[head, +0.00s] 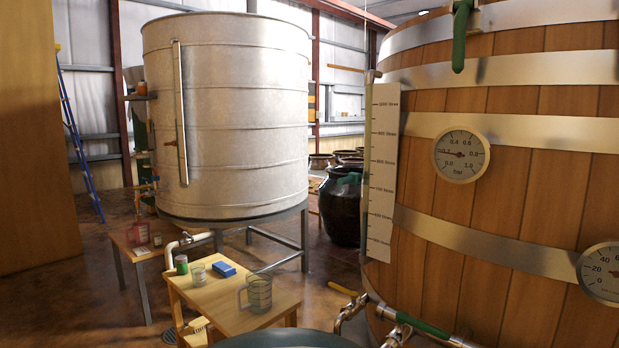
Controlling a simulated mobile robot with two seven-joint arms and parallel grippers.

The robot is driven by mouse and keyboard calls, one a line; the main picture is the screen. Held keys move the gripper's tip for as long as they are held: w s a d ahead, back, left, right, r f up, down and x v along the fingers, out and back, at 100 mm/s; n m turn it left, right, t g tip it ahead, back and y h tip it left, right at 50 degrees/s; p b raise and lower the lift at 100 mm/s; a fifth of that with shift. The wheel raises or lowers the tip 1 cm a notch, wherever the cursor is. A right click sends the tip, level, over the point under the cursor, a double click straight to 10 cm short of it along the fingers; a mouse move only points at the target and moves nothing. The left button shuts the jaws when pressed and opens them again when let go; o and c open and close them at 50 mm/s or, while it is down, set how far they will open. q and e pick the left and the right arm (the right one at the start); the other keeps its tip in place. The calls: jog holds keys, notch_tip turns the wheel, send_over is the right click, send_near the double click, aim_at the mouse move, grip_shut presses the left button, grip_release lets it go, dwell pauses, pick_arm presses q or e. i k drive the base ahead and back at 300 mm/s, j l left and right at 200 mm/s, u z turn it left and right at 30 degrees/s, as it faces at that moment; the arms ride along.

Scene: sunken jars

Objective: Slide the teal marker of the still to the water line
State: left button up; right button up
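A large wooden vat (520,200) with metal bands fills the right side; I take it to be the still. A white scale board (382,170) with litre marks stands upright on its left edge. I cannot make out a water line on the vat. Neither of my grippers is in view.
A metal tank (230,110) on a stand has an upright tube (181,110). A low wooden table (235,300) holds a glass jug (259,293), a beaker and a blue block (223,269). Dark jars (341,208) stand behind. Pipes and taps (395,322) jut out at the vat's foot.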

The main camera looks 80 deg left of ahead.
aim_at(353, 179)
jog(key=k+j+u, duration=0.15)
jog(key=j+u, duration=0.3)
jog(key=k+j+u, duration=0.1)
jog(key=j+u, duration=0.65)
jog(key=j, duration=1.6)
